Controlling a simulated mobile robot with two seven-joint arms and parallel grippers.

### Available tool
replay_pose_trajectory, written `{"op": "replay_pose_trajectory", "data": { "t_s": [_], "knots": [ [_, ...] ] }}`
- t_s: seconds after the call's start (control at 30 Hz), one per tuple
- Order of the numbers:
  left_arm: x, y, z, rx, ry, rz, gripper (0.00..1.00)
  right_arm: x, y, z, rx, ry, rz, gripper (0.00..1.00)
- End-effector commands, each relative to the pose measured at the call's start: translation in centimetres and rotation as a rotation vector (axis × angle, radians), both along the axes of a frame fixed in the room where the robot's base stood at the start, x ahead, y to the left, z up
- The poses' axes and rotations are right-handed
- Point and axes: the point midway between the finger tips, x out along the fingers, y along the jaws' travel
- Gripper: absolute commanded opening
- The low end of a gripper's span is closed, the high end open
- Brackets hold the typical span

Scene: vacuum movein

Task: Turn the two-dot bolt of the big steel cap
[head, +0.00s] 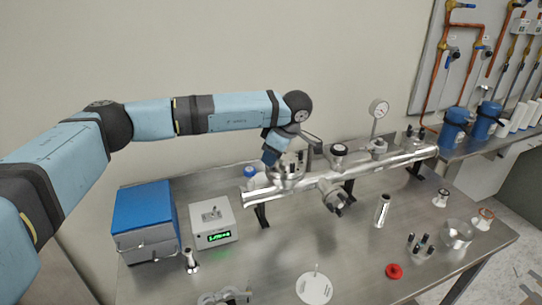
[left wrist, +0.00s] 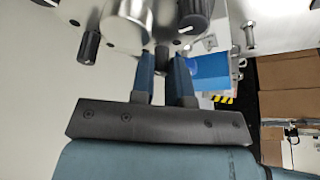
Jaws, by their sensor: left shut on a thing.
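The big steel cap (head: 287,174) sits at the left part of the shiny steel tube. Dark bolts stand around it, partly hidden by my arm. My left gripper (head: 271,156) reaches down at the cap's left rear edge. In the left wrist view, my left gripper (left wrist: 165,62) has its two blue fingers shut around a dark bolt (left wrist: 162,57), of which only a small part shows. Another dark bolt (left wrist: 88,47) stands clear of the fingers. I cannot make out dots on any bolt. My right gripper is out of view.
A blue-topped box (head: 143,208) and a controller with a green display (head: 212,222) stand left.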

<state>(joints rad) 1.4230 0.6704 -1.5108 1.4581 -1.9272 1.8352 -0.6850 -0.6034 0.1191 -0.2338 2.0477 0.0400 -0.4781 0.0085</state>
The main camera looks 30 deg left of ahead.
Motion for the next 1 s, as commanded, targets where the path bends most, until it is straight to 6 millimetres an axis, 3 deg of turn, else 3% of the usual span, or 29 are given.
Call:
{"op": "replay_pose_trajectory", "data": {
  "t_s": [0.17, 0.2, 0.23, 0.57, 0.77, 1.0],
  "knots": [
    [0.0, -0.1, 0.0, -0.002, 0.0, -0.001, 0.0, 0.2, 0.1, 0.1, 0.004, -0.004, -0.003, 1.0],
    [0.0, -0.1, 0.0, -0.002, 0.0, -0.001, 0.22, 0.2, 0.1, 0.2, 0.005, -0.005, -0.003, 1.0],
    [0.0, -0.1, 0.0, -0.002, 0.0, 0.0, 0.26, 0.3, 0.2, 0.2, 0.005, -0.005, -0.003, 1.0],
    [0.0, -0.2, 0.3, -0.001, -0.001, 0.001, 0.26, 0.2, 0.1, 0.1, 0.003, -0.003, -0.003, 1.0],
    [0.2, -1.3, 3.1, -0.001, -0.004, -0.002, 0.26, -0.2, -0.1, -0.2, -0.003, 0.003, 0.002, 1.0],
    [0.5, -3.5, 8.2, -0.002, -0.004, -0.002, 0.26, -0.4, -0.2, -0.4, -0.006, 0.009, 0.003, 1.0]
  ]
}}
